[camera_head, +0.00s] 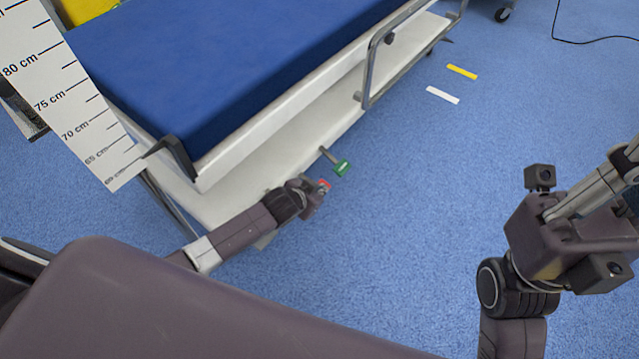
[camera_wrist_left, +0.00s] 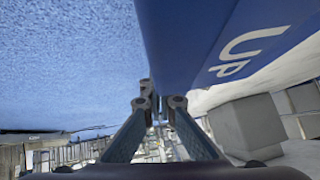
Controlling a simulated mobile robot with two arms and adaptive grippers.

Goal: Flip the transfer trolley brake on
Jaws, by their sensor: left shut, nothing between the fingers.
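The transfer trolley has a blue mattress (camera_head: 230,70) and a white lower deck (camera_head: 285,140). A green pedal (camera_head: 342,168) on a short grey lever sticks out from its long side. A small red pedal part (camera_head: 324,185) shows just beside my left gripper (camera_head: 317,192). My left gripper is low at the trolley's side, close to the red part; whether it touches it I cannot tell. In the left wrist view its fingers (camera_wrist_left: 158,103) are closed together with nothing between them.
A grey side rail (camera_head: 370,70) runs along the trolley's far part. A white ruler sign (camera_head: 70,95) stands at the left. The blue floor (camera_head: 430,200) right of the trolley is clear, with yellow (camera_head: 462,72) and white (camera_head: 442,95) strips.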

